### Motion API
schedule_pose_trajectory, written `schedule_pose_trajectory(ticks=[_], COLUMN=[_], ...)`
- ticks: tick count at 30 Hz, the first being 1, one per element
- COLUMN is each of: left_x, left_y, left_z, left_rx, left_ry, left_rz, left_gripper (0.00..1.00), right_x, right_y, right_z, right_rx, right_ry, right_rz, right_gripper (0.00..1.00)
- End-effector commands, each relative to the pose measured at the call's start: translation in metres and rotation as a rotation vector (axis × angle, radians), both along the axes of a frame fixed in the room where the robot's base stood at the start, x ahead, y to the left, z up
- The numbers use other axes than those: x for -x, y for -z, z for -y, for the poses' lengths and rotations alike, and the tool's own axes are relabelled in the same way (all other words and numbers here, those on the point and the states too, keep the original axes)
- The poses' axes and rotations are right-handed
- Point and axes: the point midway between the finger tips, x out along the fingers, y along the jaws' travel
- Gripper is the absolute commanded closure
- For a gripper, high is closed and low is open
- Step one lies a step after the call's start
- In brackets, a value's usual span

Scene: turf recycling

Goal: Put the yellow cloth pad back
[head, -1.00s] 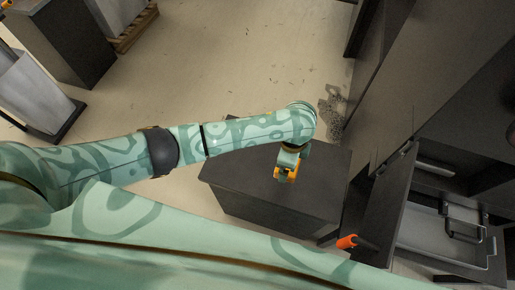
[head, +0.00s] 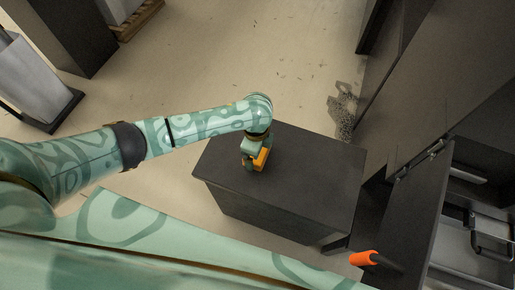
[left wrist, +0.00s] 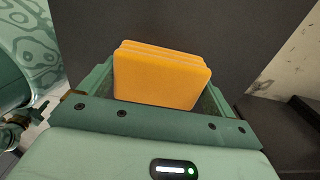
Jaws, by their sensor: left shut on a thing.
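The yellow cloth pad (left wrist: 160,78) is a thick orange-yellow block with layered edges. It stands between the fingers of my left gripper (left wrist: 160,85) in the left wrist view. In the head view, my left gripper (head: 252,158) is over the left part of a dark box-shaped cabinet top (head: 310,185), with the pad (head: 261,158) showing at its right side. The gripper is shut on the pad. I cannot tell whether the pad touches the top. My right gripper is not in view.
An open dark cabinet with a metal drawer (head: 455,245) stands at the right. An orange-handled tool (head: 363,258) is near the bottom right. A grey bin (head: 35,80) stands at the left. The cabinet top right of the gripper is bare.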

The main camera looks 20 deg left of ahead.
Motion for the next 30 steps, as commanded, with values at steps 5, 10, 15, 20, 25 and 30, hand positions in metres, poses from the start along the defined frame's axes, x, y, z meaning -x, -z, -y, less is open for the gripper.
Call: schedule_pose_trajectory(ticks=[5,10,15,20,25,30], left_x=[0.001,0.001,0.001,0.0,0.0,0.0], left_y=[-0.001,0.001,0.0,-0.017,-0.059,-0.097], left_z=[0.0,0.0,0.0,0.0,0.0,0.0], left_rx=[-0.001,-0.001,-0.001,-0.001,0.0,-0.001], left_ry=[-0.001,-0.001,-0.001,-0.001,0.0,0.0], left_rz=[0.0,0.0,0.0,0.004,0.007,0.005], left_gripper=[0.31,0.0,0.0,0.0,0.0,0.0], right_x=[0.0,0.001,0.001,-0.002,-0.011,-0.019], right_y=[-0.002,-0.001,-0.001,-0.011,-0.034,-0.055], right_z=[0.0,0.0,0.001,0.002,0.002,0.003], right_rx=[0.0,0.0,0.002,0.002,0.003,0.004], right_ry=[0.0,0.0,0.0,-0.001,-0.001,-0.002], right_rz=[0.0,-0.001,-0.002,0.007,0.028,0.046], right_gripper=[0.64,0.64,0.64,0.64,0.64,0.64])
